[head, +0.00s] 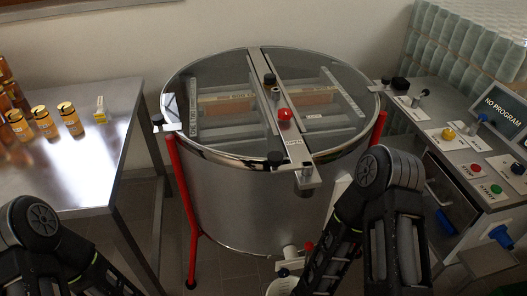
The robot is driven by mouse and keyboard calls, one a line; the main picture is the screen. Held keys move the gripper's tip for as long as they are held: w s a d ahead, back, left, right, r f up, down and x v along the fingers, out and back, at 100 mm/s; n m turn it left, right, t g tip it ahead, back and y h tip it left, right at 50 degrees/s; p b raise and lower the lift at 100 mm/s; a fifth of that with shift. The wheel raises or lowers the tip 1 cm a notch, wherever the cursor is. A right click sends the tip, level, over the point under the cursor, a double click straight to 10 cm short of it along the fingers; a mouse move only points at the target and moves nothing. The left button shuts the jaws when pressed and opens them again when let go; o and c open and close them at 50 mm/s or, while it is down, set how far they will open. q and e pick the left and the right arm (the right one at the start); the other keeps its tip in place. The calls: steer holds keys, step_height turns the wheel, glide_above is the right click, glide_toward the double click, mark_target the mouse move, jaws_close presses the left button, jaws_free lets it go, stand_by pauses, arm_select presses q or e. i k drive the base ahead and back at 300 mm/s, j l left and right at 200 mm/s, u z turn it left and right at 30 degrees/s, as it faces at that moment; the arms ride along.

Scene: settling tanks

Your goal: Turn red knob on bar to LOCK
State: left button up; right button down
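A round steel tank (245,205) with clear lid panels stands in the middle of the head view. A metal bar (265,62) crosses its top from back to front. The red knob (285,114) sits on the bar near the middle of the lid. A small white label (294,142) lies on the bar in front of the knob; its print is too small to read. Nothing touches the knob. Both my arms show at the bottom, the left at the lower left and the right in front of the tank's right side. Neither gripper is in view.
A steel table (100,165) with several amber jars (70,118) stands left. A control panel (462,150) with buttons and a "NO PROGRAM" screen (503,108) stands right. Black knobs (275,158) also sit on the bar. Red legs (184,210) support the tank. Space above the lid is clear.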

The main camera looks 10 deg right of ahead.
mark_target(284, 114)
steer(key=j+z, duration=0.1)
steer(key=z, duration=0.3)
steer(key=j+z, duration=0.1)
steer(key=z, duration=0.35)
steer(key=j+z, duration=0.1)
steer(key=z, duration=0.3)
steer(key=j+z, duration=0.1)
steer(key=z, duration=0.75)
steer(key=k+j+z, duration=0.1)
steer(key=z, duration=0.3)
